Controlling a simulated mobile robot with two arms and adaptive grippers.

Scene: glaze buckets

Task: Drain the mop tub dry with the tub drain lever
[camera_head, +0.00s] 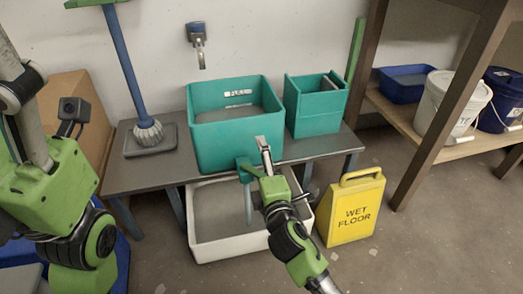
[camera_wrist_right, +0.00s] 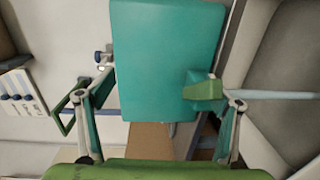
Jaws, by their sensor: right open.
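The teal mop tub (camera_head: 220,148) stands on a grey bench, with a FULL mark inside its back wall and a grey surface below that mark. A teal drain fitting (camera_head: 245,170) is at its lower front, with a pipe (camera_head: 248,205) hanging down. My right gripper (camera_head: 262,165) is in front of the tub, just right of the fitting. In the right wrist view, my right gripper (camera_wrist_right: 155,110) is open with the tub (camera_wrist_right: 165,60) beyond it. The green drain lever (camera_wrist_right: 200,90) shows near its right finger; contact cannot be told. My left arm is at the left, its fingers out of sight.
A white basin (camera_head: 206,252) sits under the pipe. A yellow wet floor sign (camera_head: 352,212) stands right of it. A smaller teal bucket (camera_head: 318,122) and a mop (camera_head: 147,130) stand on the bench (camera_head: 150,178). A wall tap (camera_head: 197,40) is above the tub.

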